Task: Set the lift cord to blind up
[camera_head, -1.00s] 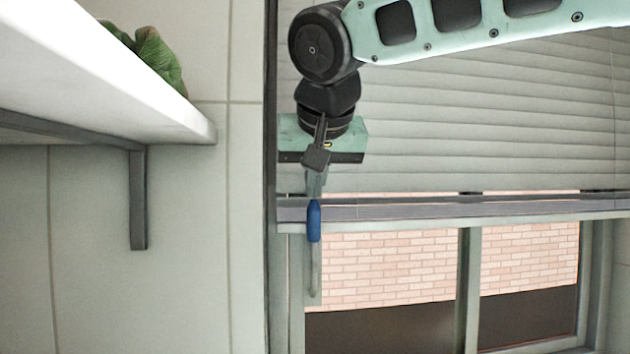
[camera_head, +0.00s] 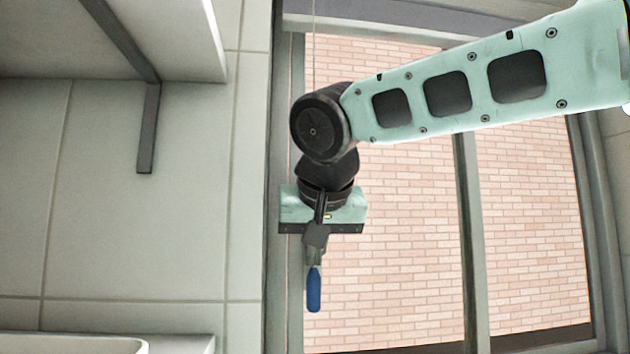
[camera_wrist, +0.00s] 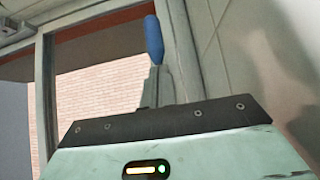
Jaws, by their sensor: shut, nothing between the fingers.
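The lift cord (camera_head: 313,45) is a thin pale line at the window's left side in the head view. It runs straight down and goes out of sight behind my wrist; its lower end is not clear. Its hold or contact with my gripper cannot be seen. My gripper (camera_head: 313,290) points down with its blue fingertips shut, in front of the window's left edge. The blue tip also shows in the wrist view (camera_wrist: 153,40). The blind's bottom rail (camera_head: 400,14) shows only at the top of the head view, with open window below it.
A white shelf (camera_head: 185,45) and its dark bracket (camera_head: 147,125) stick out from the tiled wall at left. A white rim (camera_head: 75,344) shows at the lower left. The window's middle post (camera_head: 476,230) stands to the right of my gripper.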

